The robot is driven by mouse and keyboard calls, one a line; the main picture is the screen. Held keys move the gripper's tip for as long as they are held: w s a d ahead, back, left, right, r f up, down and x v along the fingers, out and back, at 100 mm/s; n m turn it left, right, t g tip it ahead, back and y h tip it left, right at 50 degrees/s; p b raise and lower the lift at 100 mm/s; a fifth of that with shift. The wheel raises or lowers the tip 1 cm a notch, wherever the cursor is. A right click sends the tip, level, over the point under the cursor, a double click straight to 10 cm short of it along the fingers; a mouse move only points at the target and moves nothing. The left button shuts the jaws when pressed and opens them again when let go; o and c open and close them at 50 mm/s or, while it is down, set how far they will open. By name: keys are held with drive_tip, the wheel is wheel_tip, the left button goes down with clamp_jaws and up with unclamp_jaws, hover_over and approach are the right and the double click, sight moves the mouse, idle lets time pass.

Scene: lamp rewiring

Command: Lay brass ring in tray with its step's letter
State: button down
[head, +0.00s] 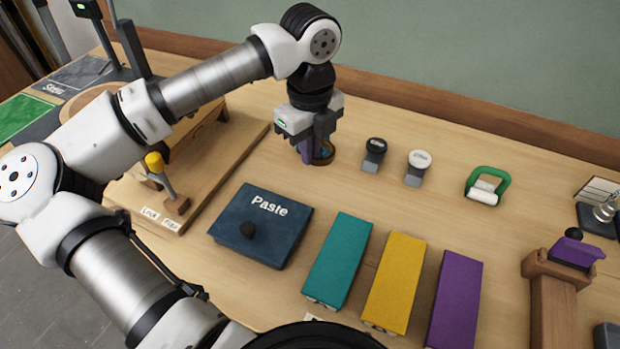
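Teal (338,260), yellow (396,280) and purple (456,298) long blocks or covered trays lie in a row at the front. Small white marks show at the near ends of the teal and yellow ones, but no letter is readable.
A dark lidded box marked Paste (262,228) sits left of the teal block. Two stamp-like knobs (374,150) and a green-handled roller (488,186) stand to the right. A wooden board with a yellow-topped peg (157,165) is at left. A wooden post (556,295) rises at right.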

wheel_tip(320, 180, up, 9)
drive_tip(key=b, duration=0.1)
drive_tip(key=shift+d, duration=0.1)
idle(0.3)
